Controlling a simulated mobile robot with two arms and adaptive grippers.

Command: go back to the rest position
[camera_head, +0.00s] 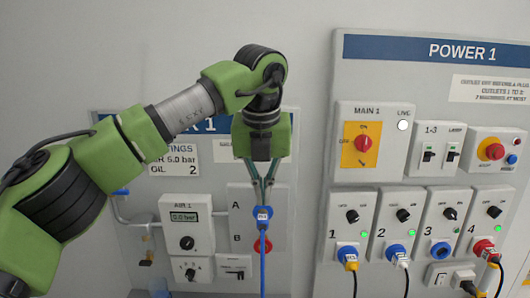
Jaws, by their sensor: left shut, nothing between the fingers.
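My left arm comes in from the left side and reaches across the wall panels. Its green gripper (262,196) points down in front of the A/B air panel (238,208). The fingers are shut with nothing between them. Their tips are right at the top of a blue hose fitting (262,212) with a small label, at port A. From the picture I cannot tell whether they touch it. A blue hose (262,268) hangs straight down from there. My right gripper is not in view.
A red fitting or port (266,246) is at B. The AIR 1 gauge (184,217) is left of it. At right is the POWER 1 board (415,82) with a red MAIN 1 switch (362,143) and several outlets; cables hang from some. The wall above is clear.

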